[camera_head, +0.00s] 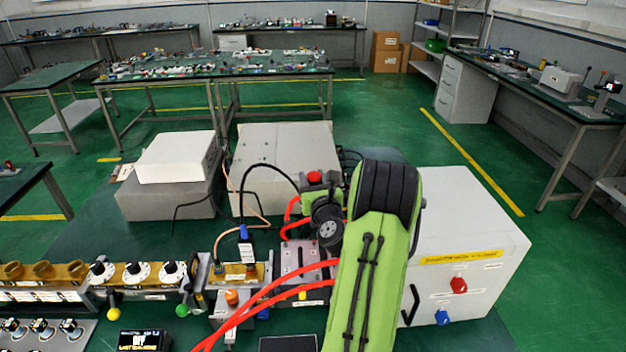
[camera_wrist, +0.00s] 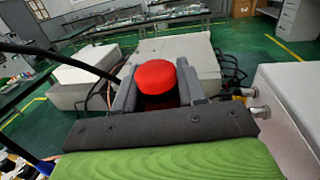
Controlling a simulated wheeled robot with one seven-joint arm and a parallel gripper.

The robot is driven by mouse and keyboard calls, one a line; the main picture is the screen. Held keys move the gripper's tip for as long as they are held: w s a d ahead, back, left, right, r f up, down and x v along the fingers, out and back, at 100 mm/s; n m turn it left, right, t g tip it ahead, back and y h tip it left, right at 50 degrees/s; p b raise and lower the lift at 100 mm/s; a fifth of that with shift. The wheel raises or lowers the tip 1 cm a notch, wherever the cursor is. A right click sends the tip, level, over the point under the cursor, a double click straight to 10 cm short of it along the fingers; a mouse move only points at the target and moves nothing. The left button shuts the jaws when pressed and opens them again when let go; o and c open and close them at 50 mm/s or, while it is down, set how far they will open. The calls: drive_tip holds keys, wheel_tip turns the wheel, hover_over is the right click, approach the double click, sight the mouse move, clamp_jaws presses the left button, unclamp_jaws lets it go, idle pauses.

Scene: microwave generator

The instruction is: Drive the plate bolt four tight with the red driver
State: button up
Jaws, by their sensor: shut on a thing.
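The red driver shows as a round red cap (camera_wrist: 155,78) between the two grey fingers of my gripper (camera_wrist: 157,95) in the wrist view. My gripper is shut on it. In the head view the red cap (camera_head: 315,177) stands above the dark round end of my arm. A grey metal plate (camera_head: 304,262) lies below and beside my gripper, partly hidden by my green arm and orange-red tubes. The driver's tip and plate bolt four are hidden, so I cannot tell whether they touch.
A white box (camera_head: 470,250) with red and blue knobs stands close on the right. Grey boxes (camera_head: 285,150) stand behind the plate. A row of dials (camera_head: 135,272) lies left. A black cable and orange-red tubes run around the arm.

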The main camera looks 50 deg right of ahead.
drive_tip(key=shift+f+b, duration=2.7)
drive_tip(key=shift+f, duration=0.2)
drive_tip(key=shift+s+f+b, duration=0.1)
drive_tip(key=shift+f+b, duration=0.6)
drive_tip(key=shift+f, duration=0.4)
idle(1.6)
wheel_tip(320, 180, up, 9)
drive_tip(key=p, duration=0.9)
drive_tip(key=shift+r+p, duration=0.2)
drive_tip(key=shift+p, duration=0.1)
